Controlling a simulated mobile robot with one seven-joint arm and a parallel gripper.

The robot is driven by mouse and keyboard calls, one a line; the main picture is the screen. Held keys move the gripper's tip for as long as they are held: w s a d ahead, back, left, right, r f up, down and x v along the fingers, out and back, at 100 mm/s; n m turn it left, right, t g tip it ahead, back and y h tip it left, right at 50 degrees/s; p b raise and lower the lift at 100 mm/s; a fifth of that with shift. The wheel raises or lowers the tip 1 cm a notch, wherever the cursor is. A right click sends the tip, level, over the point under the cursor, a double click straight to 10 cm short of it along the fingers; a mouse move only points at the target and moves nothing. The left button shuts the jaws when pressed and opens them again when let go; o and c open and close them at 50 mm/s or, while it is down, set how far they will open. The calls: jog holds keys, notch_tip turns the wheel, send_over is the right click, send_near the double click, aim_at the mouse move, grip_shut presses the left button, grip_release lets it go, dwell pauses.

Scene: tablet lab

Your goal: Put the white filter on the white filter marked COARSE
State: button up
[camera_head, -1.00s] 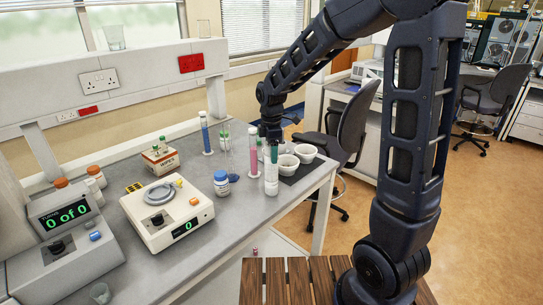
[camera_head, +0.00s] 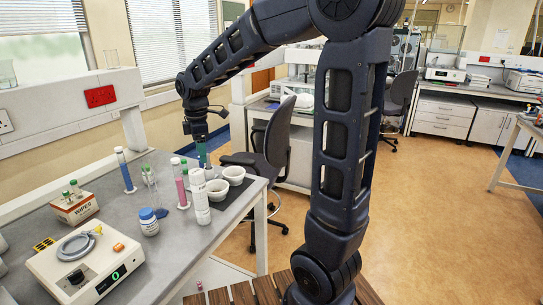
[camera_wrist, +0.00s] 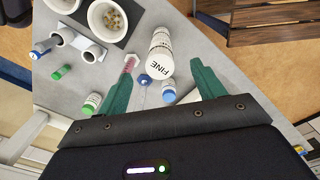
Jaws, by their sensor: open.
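A white cylinder (camera_head: 201,205) stands upright on the grey bench near its right edge. In the wrist view it reads FINE (camera_wrist: 161,52); more small print on it is too small to read. I cannot read COARSE anywhere. Two short white hollow pieces (camera_wrist: 93,54) (camera_wrist: 60,36) show left of it in the wrist view; I cannot tell whether they are filters. My gripper (camera_head: 201,163) hangs over the bench, above and just behind the cylinder in the head view. Its green fingers are apart and empty in the wrist view (camera_wrist: 160,68).
Two white bowls (camera_head: 233,175) (camera_head: 217,190) sit on a dark mat behind the cylinder. Blue (camera_head: 125,172) and pink (camera_head: 180,182) tubes and a blue-capped bottle (camera_head: 149,225) stand left of it.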

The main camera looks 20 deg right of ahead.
jog(key=s+d+r+m+t, duration=0.1)
jog(key=s+d+m+t, duration=0.1)
jog(key=s+d+m, duration=0.7)
jog(key=s+d+r+m+t, duration=0.1)
jog(key=s+d+m+t, duration=0.1)
jog(key=s+d+m, duration=0.6)
jog(key=d+m, duration=0.1)
jog(key=d, duration=0.5)
jog(key=shift+s+d+m, duration=0.25)
jog(key=shift+s+m, duration=0.1)
jog(key=shift+m, duration=0.05)
